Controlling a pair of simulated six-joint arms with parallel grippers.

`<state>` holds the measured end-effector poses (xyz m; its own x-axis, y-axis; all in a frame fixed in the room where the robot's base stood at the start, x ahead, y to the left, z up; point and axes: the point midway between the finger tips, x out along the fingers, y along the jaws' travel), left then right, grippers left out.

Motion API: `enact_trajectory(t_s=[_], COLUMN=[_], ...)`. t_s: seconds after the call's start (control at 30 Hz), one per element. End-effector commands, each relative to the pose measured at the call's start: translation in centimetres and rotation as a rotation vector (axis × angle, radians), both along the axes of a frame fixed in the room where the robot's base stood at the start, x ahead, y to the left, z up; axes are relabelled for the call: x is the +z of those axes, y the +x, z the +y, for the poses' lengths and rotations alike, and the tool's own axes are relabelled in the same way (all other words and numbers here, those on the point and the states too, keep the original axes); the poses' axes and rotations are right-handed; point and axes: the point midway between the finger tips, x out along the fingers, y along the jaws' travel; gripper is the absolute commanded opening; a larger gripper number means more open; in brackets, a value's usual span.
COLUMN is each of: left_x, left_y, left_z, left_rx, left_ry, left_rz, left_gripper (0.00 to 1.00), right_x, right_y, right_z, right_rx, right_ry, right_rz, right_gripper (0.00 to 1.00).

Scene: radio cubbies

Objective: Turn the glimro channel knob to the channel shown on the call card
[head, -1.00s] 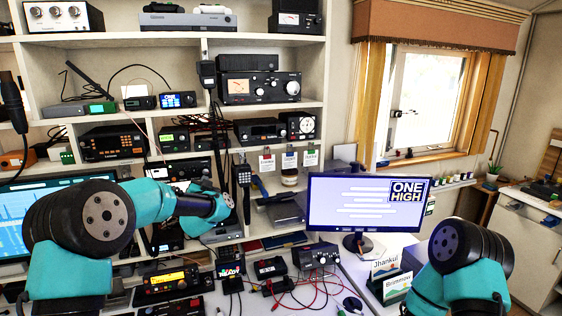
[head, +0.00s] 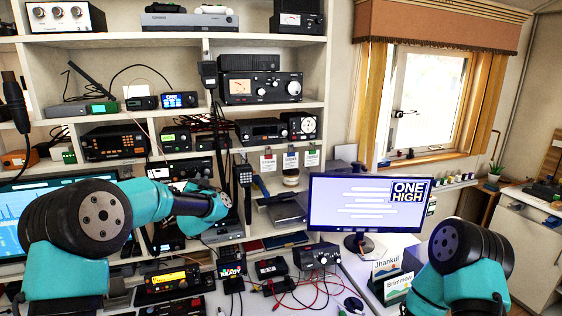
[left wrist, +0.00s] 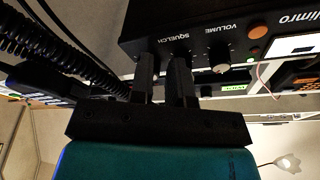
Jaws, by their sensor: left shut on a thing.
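In the left wrist view the glimro radio (left wrist: 190,20) fills the top, with labels VOLUME and SQUELCH, a small volume knob (left wrist: 220,58) and an orange button (left wrist: 257,32). My left gripper (left wrist: 165,62) is at its face just below the SQUELCH label, shut on a knob that the fingers mostly hide. In the head view my left gripper (head: 226,203) reaches the lower shelves; my arm covers the radio's front. I cannot pick out the call card for certain; name cards (head: 390,268) reading Jhankul and Brimnow stand on the desk. My right gripper is out of view.
A monitor (head: 340,205) shows ONE HIGH. A handheld radio (head: 243,177) hangs right of my left gripper. Black coiled cables (left wrist: 45,50) run beside the gripper in the wrist view. Radios and red and black leads (head: 318,290) crowd the desk below.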

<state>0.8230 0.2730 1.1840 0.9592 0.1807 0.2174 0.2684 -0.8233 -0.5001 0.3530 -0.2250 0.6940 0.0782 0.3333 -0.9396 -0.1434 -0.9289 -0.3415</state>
Motion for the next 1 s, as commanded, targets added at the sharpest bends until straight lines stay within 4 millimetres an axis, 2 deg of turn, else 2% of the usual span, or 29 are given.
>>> enact_trajectory(t_s=[0.03,0.27,0.8,1.0], left_x=[0.4,0.3,-0.1,0.0], left_y=[0.2,0.0,-4.6,-5.5], left_z=[1.2,1.1,-1.0,-1.3], left_rx=[0.017,0.017,0.009,0.008], left_ry=[-0.003,-0.002,-0.001,0.000], left_rz=[-0.011,-0.007,0.001,0.000], left_gripper=[0.00,0.00,0.00,0.00], right_x=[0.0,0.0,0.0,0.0], right_y=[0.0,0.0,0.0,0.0], right_z=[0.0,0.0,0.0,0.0], right_rx=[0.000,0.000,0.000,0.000], right_ry=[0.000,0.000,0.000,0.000], right_rz=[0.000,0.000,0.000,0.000], right_gripper=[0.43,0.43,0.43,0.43])
